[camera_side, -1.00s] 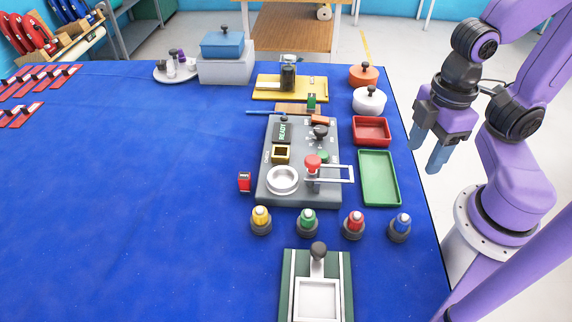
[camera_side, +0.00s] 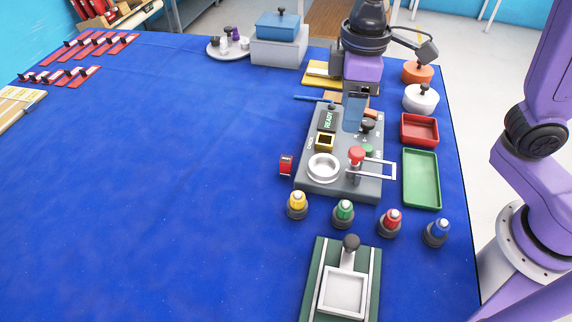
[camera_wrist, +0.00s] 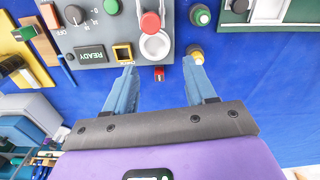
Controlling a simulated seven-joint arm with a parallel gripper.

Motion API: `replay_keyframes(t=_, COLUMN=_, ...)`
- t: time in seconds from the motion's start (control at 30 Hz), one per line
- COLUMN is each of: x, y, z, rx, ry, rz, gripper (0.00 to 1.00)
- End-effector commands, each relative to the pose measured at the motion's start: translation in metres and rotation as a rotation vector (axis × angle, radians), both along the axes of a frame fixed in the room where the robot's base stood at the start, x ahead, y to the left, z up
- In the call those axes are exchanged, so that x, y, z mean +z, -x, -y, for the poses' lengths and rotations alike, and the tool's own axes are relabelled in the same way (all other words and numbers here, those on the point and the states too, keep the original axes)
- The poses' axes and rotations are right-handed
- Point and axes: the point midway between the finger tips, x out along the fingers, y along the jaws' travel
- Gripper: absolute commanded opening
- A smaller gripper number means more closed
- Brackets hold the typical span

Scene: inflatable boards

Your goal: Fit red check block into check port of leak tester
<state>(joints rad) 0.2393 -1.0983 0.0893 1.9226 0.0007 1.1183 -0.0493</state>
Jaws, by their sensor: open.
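The small red check block (camera_side: 286,165) stands on the blue cloth just left of the grey leak tester (camera_side: 310,184). It also shows in the wrist view (camera_wrist: 159,74), between and beyond my fingertips. The check port (camera_side: 324,143) is a gold-rimmed square opening on the tester, and it looks empty; the wrist view shows it too (camera_wrist: 122,54). My gripper (camera_side: 355,112) is above the back part of the tester, pointing down. In the wrist view its blue fingers (camera_wrist: 159,66) are apart with nothing held. The tester's display reads READY.
The tester carries a red knob (camera_side: 356,154), a round cup (camera_side: 323,167) and a metal handle (camera_side: 381,170). Several coloured knobs stand in front, such as the yellow one (camera_side: 297,204). Red (camera_side: 420,143) and green (camera_side: 422,205) trays lie right.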

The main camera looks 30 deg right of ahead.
Motion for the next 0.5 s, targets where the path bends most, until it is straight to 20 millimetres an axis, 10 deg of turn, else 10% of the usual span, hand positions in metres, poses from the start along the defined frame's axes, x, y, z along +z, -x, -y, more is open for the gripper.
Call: replay_keyframes(t=0.5, x=0.008, y=-0.088, z=-0.068, rx=-0.115, ry=0.009, rz=-0.008, gripper=0.55)
